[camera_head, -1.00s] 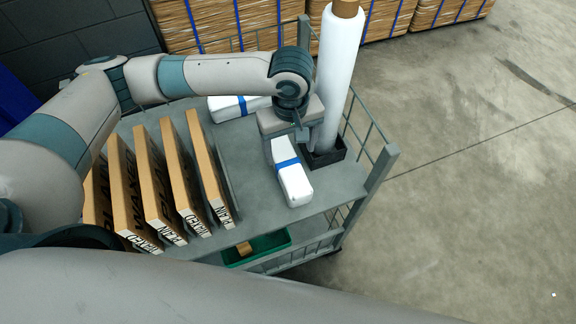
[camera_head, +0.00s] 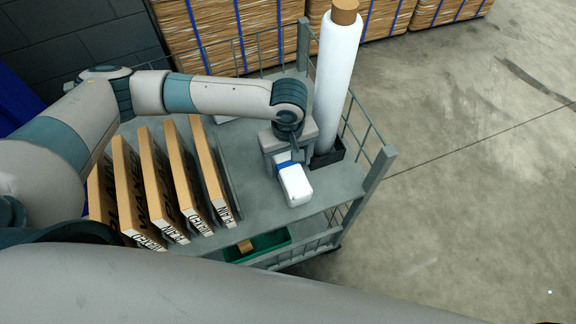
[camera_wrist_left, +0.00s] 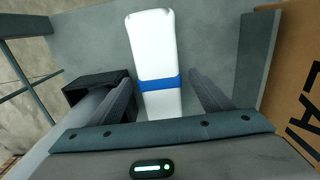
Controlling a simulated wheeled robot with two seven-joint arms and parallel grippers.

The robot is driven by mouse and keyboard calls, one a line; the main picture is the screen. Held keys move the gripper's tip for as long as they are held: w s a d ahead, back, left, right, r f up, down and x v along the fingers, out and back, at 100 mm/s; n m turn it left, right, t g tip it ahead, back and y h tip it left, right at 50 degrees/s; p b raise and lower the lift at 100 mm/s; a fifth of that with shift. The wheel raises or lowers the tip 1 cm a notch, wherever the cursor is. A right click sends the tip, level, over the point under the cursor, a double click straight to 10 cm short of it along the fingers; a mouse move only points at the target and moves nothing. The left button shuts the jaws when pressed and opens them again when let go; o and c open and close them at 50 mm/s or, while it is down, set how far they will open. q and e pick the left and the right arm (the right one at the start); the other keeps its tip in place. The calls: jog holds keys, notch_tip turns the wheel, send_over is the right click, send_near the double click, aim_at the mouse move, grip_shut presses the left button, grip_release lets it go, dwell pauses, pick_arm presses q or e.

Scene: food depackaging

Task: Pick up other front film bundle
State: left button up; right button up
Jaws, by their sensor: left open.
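A white film bundle with a blue band (camera_head: 295,186) lies on the grey cart top, in front of the black-based film roll. My left gripper (camera_head: 287,160) is over its rear part, coming down from above. In the left wrist view the bundle (camera_wrist_left: 154,50) lies lengthwise between the two open fingers of the gripper (camera_wrist_left: 163,92), with a gap on each side. The fingers do not appear to touch it. My right gripper is not in view.
An upright white film roll (camera_head: 337,85) stands in a black holder (camera_head: 328,152) close to the gripper. Several cardboard boxes (camera_head: 187,180) stand in a row at left. Cart rails (camera_head: 368,130) run along the right. A green bin (camera_head: 262,243) sits below.

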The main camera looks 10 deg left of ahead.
pick_arm(q)
jog(key=shift+f, duration=0.5)
jog(key=c, duration=1.2)
jog(key=shift+r, duration=0.1)
